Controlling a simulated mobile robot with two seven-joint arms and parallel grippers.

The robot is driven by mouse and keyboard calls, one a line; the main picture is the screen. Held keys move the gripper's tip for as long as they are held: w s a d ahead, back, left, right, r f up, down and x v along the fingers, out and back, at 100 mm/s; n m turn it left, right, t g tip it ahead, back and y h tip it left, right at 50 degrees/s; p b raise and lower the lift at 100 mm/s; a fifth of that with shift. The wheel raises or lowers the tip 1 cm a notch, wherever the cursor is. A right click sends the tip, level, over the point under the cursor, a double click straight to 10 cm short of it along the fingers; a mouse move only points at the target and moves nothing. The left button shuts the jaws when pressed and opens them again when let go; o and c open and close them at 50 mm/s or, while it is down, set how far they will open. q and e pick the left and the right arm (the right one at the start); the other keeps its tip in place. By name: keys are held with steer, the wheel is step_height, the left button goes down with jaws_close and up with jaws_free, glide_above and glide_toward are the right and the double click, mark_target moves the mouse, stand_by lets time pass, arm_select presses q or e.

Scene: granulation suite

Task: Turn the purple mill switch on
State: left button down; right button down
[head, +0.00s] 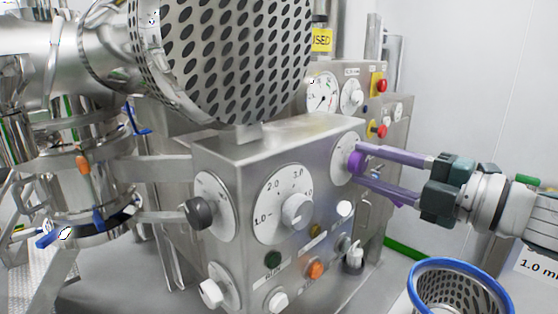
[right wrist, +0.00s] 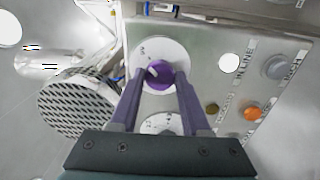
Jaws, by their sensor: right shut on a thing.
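The purple mill switch (right wrist: 160,76) is a round knob with a pale pointer mark, set on a white dial plate (right wrist: 165,48). In the head view the switch (head: 356,160) shows in part at the right end of the steel control box, beside the fingers. My right gripper (head: 366,172) reaches in from the right with its purple fingers on either side of the switch and is shut on it. The right wrist view shows both fingertips at the knob's sides. My left gripper is not in view.
The steel control box (head: 275,145) also bears a large white dial (head: 272,205), a black knob (head: 200,212), an orange button (head: 316,270) and a green button (head: 272,259). A perforated drum (head: 235,55) is above it. A blue-rimmed basket (head: 455,264) stands at lower right.

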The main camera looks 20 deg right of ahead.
steer(key=shift+c, duration=1.8)
jaws_free()
steer(key=shift+s, duration=0.1)
steer(key=shift+s+d+f, duration=0.1)
steer(key=shift+s+d, duration=0.05)
steer(key=shift+s, duration=0.1)
steer(key=b+v, duration=0.1)
steer(key=v, duration=0.8)
steer(key=shift+b, duration=0.4)
steer(key=shift+s, duration=0.1)
